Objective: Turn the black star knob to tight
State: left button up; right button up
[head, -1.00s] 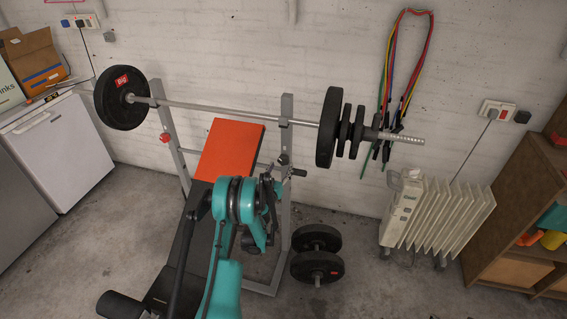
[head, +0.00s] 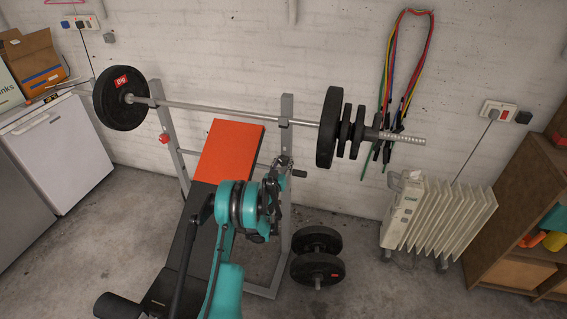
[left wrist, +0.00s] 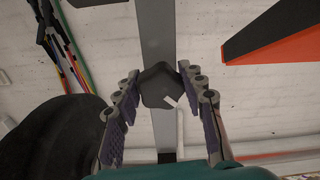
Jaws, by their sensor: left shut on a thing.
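The black star knob (left wrist: 158,88) sits on the grey upright post (left wrist: 158,30) of the weight bench, with a small white mark on its face. In the left wrist view my left gripper (left wrist: 159,78) has one finger on each side of the knob and is shut on it. In the head view the left gripper (head: 277,163) is at the right-hand post (head: 286,125), below the barbell, and its fingers and wrist largely hide the knob. Any tight marking is not readable. My right gripper is in neither view.
A loaded barbell (head: 230,112) rests across the posts above the gripper. The bench's orange pad (head: 230,150) is left of the post. Weight plates (head: 318,268) stand on the floor at right, and a white radiator (head: 440,215) is farther right.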

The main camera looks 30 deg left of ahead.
pick_arm(q)
jog(key=shift+m, duration=0.6)
jog(key=o, duration=1.2)
jog(key=v, duration=0.7)
jog(key=shift+s+d, duration=0.1)
jog(key=shift+s, duration=0.15)
